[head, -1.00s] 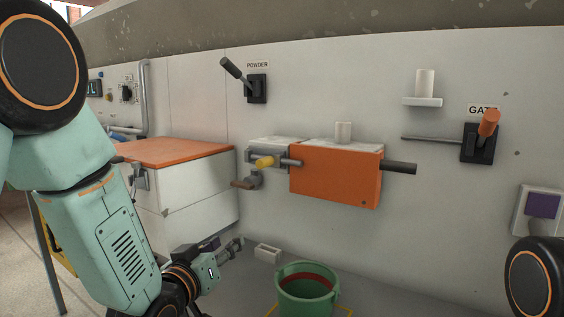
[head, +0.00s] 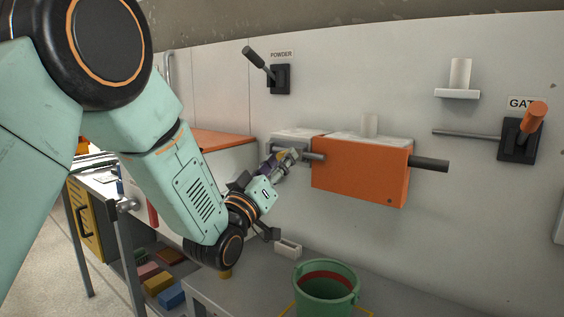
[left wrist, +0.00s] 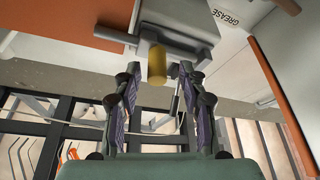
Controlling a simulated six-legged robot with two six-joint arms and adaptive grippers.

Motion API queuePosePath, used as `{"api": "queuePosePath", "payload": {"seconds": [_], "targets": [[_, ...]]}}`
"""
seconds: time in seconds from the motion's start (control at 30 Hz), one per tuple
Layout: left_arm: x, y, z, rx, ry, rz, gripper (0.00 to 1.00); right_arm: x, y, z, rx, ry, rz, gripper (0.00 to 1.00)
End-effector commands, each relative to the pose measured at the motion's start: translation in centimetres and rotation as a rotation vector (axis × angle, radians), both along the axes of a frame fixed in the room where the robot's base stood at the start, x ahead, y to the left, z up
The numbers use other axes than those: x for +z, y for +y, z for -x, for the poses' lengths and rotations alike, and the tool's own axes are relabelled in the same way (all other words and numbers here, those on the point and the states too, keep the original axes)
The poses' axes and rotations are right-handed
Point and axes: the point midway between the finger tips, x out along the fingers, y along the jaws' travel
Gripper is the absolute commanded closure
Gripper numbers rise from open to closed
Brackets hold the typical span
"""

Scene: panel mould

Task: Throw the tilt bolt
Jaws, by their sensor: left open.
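The tilt bolt is a grey metal rod (head: 314,156) with a yellow knob, at the left end of an orange box (head: 360,172) on the wall. My left gripper (head: 284,160) is at the knob and mostly covers it in the head view. In the left wrist view the yellow knob (left wrist: 157,66) lies between the tips of the open left gripper (left wrist: 160,78), with a gap on each side. I cannot tell whether a finger touches it. My right gripper is not in view.
A POWDER lever (head: 267,70) is above on the wall, and an orange GATE lever (head: 530,125) is at the right. A green bucket (head: 326,290) stands below the orange box. A small pale block (head: 288,248) is near it. Coloured blocks (head: 160,283) lie at lower left.

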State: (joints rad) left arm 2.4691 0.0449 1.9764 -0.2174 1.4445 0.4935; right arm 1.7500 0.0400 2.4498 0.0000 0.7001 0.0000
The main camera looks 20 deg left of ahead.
Motion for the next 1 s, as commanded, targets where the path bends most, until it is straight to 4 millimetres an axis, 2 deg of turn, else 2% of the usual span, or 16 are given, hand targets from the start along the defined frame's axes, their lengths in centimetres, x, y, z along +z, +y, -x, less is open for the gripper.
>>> {"api": "queuePosePath", "payload": {"seconds": [0.17, 0.43, 0.9, 1.0], "targets": [[0.39, -0.35, -1.12, -0.002, 0.001, 0.0, 0.58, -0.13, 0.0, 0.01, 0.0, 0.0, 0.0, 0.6], [0.44, -0.45, -1.37, -0.002, 0.001, 0.0, 0.58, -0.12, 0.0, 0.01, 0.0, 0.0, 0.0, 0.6], [0.42, -0.45, -1.34, -0.003, 0.001, 0.0, 0.98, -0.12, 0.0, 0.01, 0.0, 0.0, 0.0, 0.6], [0.42, -0.44, -1.35, -0.002, 0.001, 0.0, 1.0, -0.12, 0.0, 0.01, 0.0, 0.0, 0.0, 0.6]]}}
